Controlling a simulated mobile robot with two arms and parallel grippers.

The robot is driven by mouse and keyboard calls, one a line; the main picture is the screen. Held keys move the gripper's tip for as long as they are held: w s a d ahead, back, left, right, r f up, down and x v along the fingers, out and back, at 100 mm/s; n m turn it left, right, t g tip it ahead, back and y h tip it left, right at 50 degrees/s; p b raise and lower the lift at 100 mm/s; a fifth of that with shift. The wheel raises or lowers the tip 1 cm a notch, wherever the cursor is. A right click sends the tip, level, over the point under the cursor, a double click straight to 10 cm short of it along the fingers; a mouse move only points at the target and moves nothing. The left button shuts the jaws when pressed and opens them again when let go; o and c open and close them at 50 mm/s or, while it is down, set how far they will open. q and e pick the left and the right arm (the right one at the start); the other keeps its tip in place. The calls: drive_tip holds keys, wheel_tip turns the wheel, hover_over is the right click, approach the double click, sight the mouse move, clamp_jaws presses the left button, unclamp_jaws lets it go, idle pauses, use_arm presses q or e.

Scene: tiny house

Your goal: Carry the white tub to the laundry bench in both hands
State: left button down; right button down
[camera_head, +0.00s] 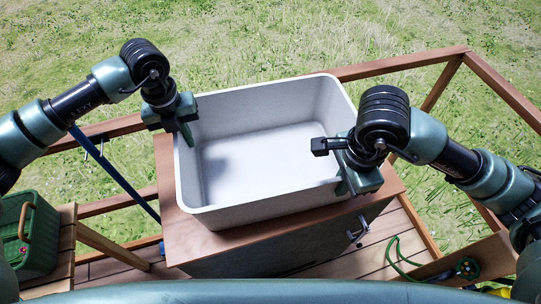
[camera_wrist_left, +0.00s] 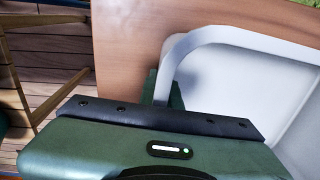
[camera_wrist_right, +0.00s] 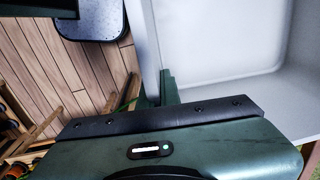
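The white tub (camera_head: 265,160) is a deep, empty rectangular basin, upright over the wooden top of a cabinet (camera_head: 200,250). It appears to rest there, though its underside is hidden. My left gripper (camera_head: 186,132) is at the tub's left rim, with the wall between its fingers. In the left wrist view, the rim (camera_wrist_left: 185,45) runs down into the closed fingers (camera_wrist_left: 165,90). My right gripper (camera_head: 343,186) is at the right rim. In the right wrist view, the tub wall (camera_wrist_right: 149,50) passes between the closed fingers (camera_wrist_right: 158,92).
A green box with a brown handle (camera_head: 30,232) stands on a wooden stand at the left. A wooden railing (camera_head: 400,62) runs behind, with grass beyond. A green hose (camera_head: 395,255) lies on the plank floor at the right. A blue pole (camera_head: 115,175) leans left of the cabinet.

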use_arm(q)
drive_tip(key=shift+r, duration=0.15)
use_arm(e)
drive_tip(key=shift+r, duration=0.15)
